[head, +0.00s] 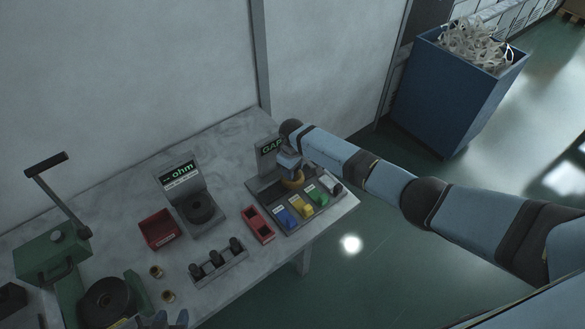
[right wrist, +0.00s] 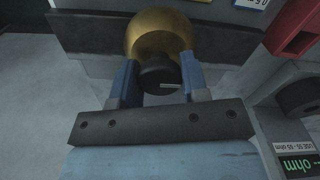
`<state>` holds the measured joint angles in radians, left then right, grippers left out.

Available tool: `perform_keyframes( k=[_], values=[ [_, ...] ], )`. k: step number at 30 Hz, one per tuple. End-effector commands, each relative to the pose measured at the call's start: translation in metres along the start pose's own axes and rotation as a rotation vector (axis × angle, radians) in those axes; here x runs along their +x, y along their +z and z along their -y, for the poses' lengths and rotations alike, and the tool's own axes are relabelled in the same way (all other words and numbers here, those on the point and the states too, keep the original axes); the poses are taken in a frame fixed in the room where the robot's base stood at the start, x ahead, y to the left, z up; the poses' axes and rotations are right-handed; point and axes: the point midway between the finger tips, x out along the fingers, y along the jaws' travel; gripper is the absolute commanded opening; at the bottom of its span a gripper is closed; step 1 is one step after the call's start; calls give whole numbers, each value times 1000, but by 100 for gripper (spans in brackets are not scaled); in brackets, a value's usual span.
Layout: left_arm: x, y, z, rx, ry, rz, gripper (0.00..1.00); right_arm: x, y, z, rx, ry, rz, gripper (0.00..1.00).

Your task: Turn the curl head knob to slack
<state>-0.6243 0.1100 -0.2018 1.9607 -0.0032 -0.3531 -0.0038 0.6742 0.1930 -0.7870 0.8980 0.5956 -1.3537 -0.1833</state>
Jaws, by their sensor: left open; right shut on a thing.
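The curl head shows in the right wrist view as a round brass body (right wrist: 158,24) with a black knob (right wrist: 157,72) in front. The knob bears a short white mark. My right gripper (right wrist: 158,82) has its two blue fingers on either side of the knob, shut on it. In the head view my right gripper (head: 289,163) is over the brass body (head: 293,181) on the grey station with the GAP display (head: 271,146). The knob is hidden there, and I see no slack label. My left gripper (head: 170,320) is open at the bottom edge, partly cut off.
Blue (head: 286,217), yellow and green blocks sit at the station's front. A red tray (head: 259,224), an ohm meter (head: 181,178), a red bin (head: 157,229) and a rack of black pieces (head: 217,266) stand left of it. A green press (head: 52,252) is far left.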

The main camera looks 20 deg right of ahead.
Motion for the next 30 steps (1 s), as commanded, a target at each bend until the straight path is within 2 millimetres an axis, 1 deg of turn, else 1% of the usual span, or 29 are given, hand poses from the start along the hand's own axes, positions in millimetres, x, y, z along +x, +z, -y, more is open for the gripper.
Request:
perform_keyframes(
  k=[10, 21, 30],
  values=[
    [-1, -4, -1, 9, 4, -11, 43, 0, 0, 0, -329, 0, -1, 17],
    [0, 0, 2, 34, 8, -11, 43, 0, -1, 0, -674, 1, -2, 17],
    [2, 3, 2, 35, 10, -12, 43, 0, -1, 0, -890, 0, -2, 17]
  ],
)
